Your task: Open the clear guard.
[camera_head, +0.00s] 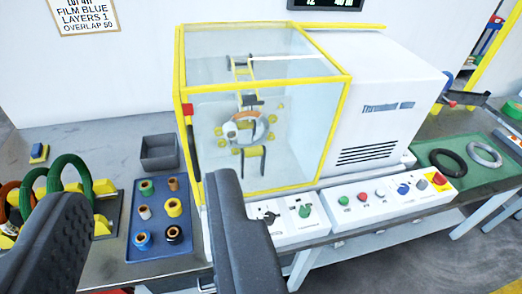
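The clear guard (312,120) is a see-through box with yellow edges on the front of the white wrapping machine (385,125). It looks closed, with its panels covering the wrapping head. A ring-shaped part (245,128) with an orange piece on it shows behind the clear panels. A small red block (188,109) and a dark part (193,150) are on the guard's left edge. My gripper (150,190) is open and empty, with its dark fingers wide apart. The right finger overlaps the guard's lower front in the picture; I cannot tell whether they touch.
A blue tray (160,246) of several spools lies between my fingers in the picture, with a grey bin (160,152) behind. Coils (70,175) stand on a rack at left. A control panel (385,195) runs along the machine's front. A green mat (475,175) holds two coils at right.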

